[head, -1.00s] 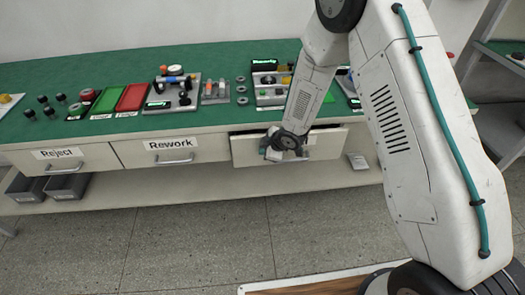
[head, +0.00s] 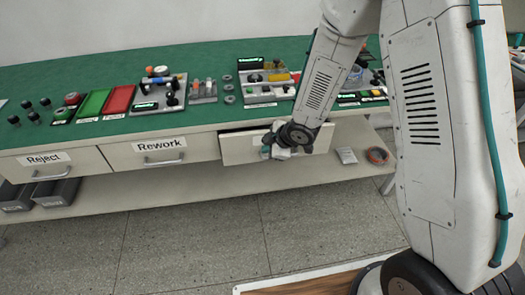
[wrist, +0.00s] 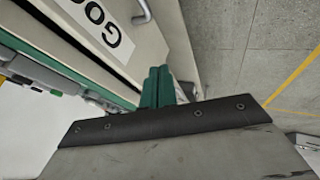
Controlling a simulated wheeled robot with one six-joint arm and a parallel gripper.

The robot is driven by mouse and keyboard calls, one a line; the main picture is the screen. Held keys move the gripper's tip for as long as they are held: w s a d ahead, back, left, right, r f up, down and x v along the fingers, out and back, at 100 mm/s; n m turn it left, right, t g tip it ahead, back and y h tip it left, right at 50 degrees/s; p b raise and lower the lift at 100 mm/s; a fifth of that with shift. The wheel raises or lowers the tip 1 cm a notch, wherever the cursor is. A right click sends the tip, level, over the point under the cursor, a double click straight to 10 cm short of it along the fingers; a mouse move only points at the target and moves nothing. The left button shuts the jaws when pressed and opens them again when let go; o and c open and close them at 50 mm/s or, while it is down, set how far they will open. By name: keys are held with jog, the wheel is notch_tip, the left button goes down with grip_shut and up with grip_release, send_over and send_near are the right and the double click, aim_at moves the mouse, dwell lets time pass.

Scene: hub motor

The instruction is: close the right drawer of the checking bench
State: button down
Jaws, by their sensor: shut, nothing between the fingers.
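The right drawer (head: 236,149) of the checking bench is pulled out a little, with a dark gap above its pale front. In the wrist view its front (wrist: 165,45) carries a partly visible label starting "Goo" and a metal handle (wrist: 143,12). My gripper (head: 268,150) is in front of this drawer in the head view, and my arm hides part of its front. In the wrist view my gripper's teal fingers (wrist: 157,88) are together and empty, close to the drawer front. I cannot tell whether they touch it.
The Rework drawer (head: 190,151) and Reject drawer (head: 75,164) look shut to the left. Fixtures and coloured trays stand on the green bench top (head: 210,115). A lower shelf (head: 190,190) holds grey bins (head: 57,193) and an orange ring (head: 379,155). Open floor lies in front.

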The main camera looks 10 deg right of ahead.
jog(key=s+d+f+n+t+y, duration=0.3)
jog(key=s+d+f+y, duration=0.1)
jog(key=d+f, duration=1.05)
notch_tip(320, 180, up, 6)
jog(key=a+n+t+y, duration=0.3)
jog(key=n+t+y, duration=0.1)
jog(key=n, duration=0.3)
jog(key=x, duration=0.4)
jog(key=w+d+x, duration=0.1)
jog(key=x, duration=0.3)
jog(key=w+d+x, duration=0.1)
jog(key=x, duration=0.3)
jog(key=shift+f, duration=0.2)
jog(key=shift+w+a, duration=0.1)
jog(key=shift+w, duration=0.5)
